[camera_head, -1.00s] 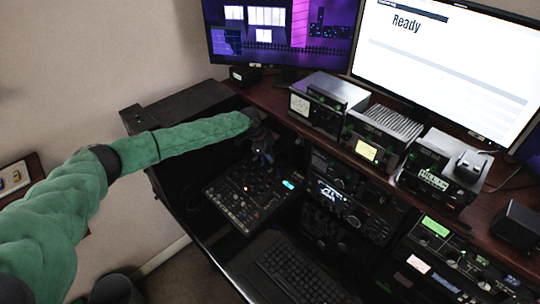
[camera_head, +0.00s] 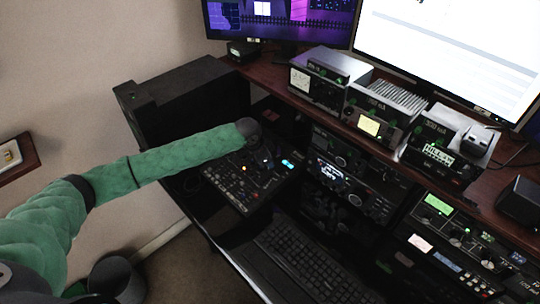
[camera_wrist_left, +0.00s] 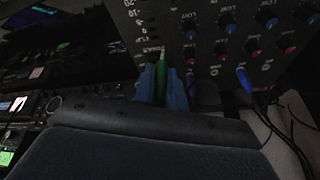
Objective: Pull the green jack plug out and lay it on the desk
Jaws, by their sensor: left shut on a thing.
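My left gripper (camera_wrist_left: 162,88) has blue fingers and is shut on the green jack plug (camera_wrist_left: 162,78), which shows between them in the left wrist view. The plug points at the dark mixer panel (camera_wrist_left: 205,50). A thin pale tip shows at its panel end; I cannot tell whether it is still in its socket. In the head view the left arm reaches over the mixer (camera_head: 240,185), and the gripper (camera_head: 262,158) is dark and hard to make out at its back part. The plug cannot be made out there. My right gripper is not in view.
A blue jack plug (camera_wrist_left: 244,80) with a cable stands close by on the panel, beside red and blue knobs (camera_wrist_left: 222,47). A keyboard (camera_head: 300,262) lies in front of the mixer. Radios (camera_head: 368,122) and monitors (camera_head: 450,50) stand behind and to the right.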

